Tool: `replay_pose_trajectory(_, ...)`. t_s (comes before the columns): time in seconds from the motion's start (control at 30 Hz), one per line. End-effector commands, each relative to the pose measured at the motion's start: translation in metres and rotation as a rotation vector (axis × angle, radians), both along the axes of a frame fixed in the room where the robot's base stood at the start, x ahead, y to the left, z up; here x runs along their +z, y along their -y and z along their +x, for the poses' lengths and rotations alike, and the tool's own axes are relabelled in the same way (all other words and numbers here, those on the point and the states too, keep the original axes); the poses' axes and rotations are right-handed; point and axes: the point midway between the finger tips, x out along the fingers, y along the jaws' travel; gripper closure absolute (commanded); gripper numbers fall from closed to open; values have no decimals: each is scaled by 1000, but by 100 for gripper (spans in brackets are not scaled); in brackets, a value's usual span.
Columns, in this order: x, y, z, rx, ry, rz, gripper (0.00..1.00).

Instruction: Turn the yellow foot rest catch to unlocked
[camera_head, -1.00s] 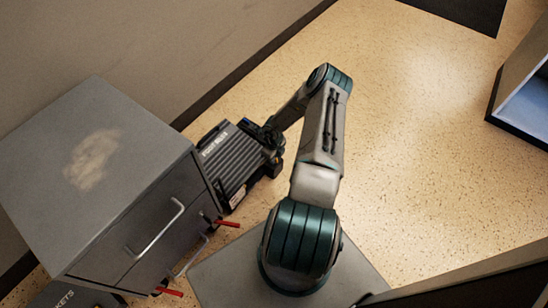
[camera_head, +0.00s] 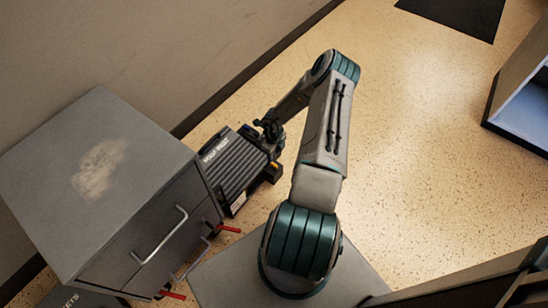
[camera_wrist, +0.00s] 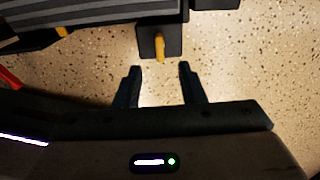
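The dark grey ribbed foot rest (camera_head: 232,170) stands on the floor beside the grey drawer cabinet. In the wrist view its ribbed edge (camera_wrist: 90,10) runs along the top. The yellow catch (camera_wrist: 160,46) is a small upright tab on a dark square plate (camera_wrist: 145,38). A small yellow patch also shows at the foot rest's right side in the head view (camera_head: 273,172). My gripper (camera_wrist: 159,72) is open and empty. Its two fingertips sit just short of the catch, one to each side of its line, apart from it. The head view shows my gripper (camera_head: 268,128) at the foot rest's upper right corner.
The cabinet (camera_head: 95,180) with metal handles and red levers (camera_head: 228,228) stands at the left. The wall runs behind the foot rest. Speckled floor (camera_head: 420,130) is open to the right, with a shelf unit (camera_head: 520,105) at the far right.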

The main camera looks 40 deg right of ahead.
Motion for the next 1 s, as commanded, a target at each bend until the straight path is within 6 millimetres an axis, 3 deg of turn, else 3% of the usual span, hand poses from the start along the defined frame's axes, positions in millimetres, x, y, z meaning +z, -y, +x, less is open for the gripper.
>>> replay_pose_trajectory(0.03,16,1,0,0,1,-1,64)
replay_pose_trajectory(0.1,28,1,0,-1,0,-1,64)
replay_pose_trajectory(0.3,49,0,0,-1,0,0,64)
replay_pose_trajectory(1.0,59,1,4,16,11,-9,64)
